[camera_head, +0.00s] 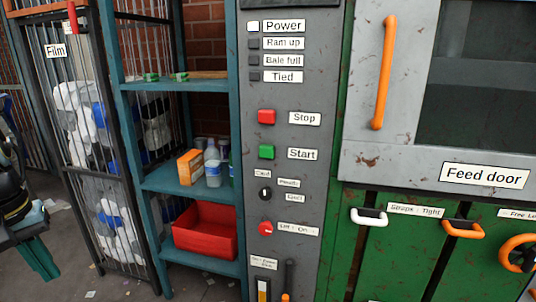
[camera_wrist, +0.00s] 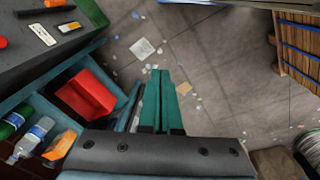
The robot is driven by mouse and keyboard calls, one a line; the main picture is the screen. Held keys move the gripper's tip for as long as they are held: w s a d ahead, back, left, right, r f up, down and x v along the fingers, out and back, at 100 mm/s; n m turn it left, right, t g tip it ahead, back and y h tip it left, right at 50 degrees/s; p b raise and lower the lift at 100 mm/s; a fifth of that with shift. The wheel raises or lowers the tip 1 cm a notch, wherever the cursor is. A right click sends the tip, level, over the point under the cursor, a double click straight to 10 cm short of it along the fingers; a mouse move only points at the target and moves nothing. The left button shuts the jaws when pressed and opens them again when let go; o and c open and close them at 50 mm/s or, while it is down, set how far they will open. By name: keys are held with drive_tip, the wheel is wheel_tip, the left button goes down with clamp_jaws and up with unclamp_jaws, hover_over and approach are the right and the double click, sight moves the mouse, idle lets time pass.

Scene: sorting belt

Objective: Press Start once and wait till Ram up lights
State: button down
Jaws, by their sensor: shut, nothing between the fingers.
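The green Start button (camera_head: 266,152) sits on the grey control panel (camera_head: 325,190), below the red Stop button (camera_head: 266,117). At the panel's top, the Power lamp (camera_head: 253,26) is bright white. The Ram up lamp (camera_head: 254,44) under it is dark. The Bale full lamp (camera_head: 254,60) and the Tied lamp (camera_head: 254,76) are dark too. My gripper (camera_head: 38,262) is at the far left of the head view, well away from the panel and pointing down. In the wrist view its teal fingers (camera_wrist: 163,75) are shut and empty above the floor.
A blue shelf (camera_head: 165,180) with a red bin (camera_head: 205,230), an orange box (camera_head: 190,166) and bottles stands between my gripper and the panel. A wire cage labelled Film (camera_head: 80,140) is left of it. The feed door's orange handle (camera_head: 384,70) is at right.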

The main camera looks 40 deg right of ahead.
sight(267, 151)
drive_tip(key=s+d+n+g+h, duration=0.1)
drive_tip(key=s+d+g+h, duration=0.15)
drive_tip(key=d, duration=0.75)
drive_tip(key=s+d+g+h, duration=0.2)
drive_tip(key=s+d+h, duration=0.1)
drive_tip(key=d, duration=0.7)
drive_tip(key=d+r+n+h, duration=0.2)
drive_tip(key=d+r+h, duration=0.1)
drive_tip(key=d, duration=0.7)
drive_tip(key=d+r+n+h, duration=0.1)
drive_tip(key=d+r+h, duration=0.2)
drive_tip(key=d, duration=0.7)
drive_tip(key=h, duration=0.2)
drive_tip(key=shift+d+r+n+t+h, duration=0.15)
drive_tip(key=shift+r+n+t+h, duration=0.15)
drive_tip(key=shift+n+t+h, duration=0.1)
drive_tip(key=shift+w, duration=0.15)
drive_tip(key=shift+w+d+p, duration=0.2)
drive_tip(key=shift+w+d, duration=0.6)
drive_tip(key=shift+d, duration=0.45)
drive_tip(key=shift+w+d+p, duration=0.25)
drive_tip(key=shift+w+d, duration=0.5)
drive_tip(key=shift+d, duration=0.45)
drive_tip(key=shift+w+d+p, duration=0.2)
drive_tip(key=shift+w+d, duration=0.6)
drive_tip(key=shift+d, duration=0.45)
drive_tip(key=shift+d, duration=0.1)
